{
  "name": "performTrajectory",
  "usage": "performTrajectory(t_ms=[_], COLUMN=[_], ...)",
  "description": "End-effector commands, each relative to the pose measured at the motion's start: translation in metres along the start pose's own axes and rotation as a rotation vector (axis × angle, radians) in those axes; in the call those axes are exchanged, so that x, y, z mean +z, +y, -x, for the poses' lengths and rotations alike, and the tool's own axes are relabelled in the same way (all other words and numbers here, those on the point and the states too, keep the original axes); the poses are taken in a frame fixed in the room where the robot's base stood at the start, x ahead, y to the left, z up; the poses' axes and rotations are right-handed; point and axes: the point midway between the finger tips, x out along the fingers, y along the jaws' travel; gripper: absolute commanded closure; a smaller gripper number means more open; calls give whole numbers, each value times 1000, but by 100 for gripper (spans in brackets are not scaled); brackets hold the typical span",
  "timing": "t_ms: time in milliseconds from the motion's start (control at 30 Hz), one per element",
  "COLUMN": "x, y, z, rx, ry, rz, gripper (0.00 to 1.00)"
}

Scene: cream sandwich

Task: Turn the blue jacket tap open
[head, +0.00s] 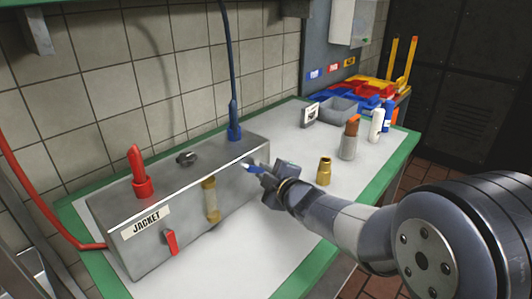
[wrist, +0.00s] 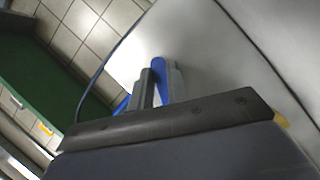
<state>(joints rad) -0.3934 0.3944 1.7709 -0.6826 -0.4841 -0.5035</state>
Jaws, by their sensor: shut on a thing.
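The grey jacket box (head: 150,262) stands on the bench with a JACKET label on its front. The blue tap handle (head: 250,168) is at the right end of the box's front, between my gripper's fingers. My gripper (head: 256,171) is shut on it; the fingers hide part of the handle. In the wrist view the blue handle (wrist: 160,68) shows between and beyond the two fingertips (wrist: 160,82). The handle's exact angle is hard to tell. The red tap handle (head: 171,243) hangs at the left of the box's front.
A brass piece (head: 324,171), a grey holder (head: 349,140) and bottles (head: 376,125) stand to the right. Bare bench lies in front of the box.

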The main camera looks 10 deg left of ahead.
Motion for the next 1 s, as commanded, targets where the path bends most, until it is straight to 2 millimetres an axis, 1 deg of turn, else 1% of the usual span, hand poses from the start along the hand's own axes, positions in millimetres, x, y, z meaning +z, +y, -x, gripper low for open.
performTrajectory(t_ms=[33,700,1000], x=[-4,-9,-13], y=[5,-15,-23], z=[2,5,6], rx=[-23,-260,-346], ry=[-4,-5,-4], rz=[-40,-618,-826], gripper=[100,100,100])
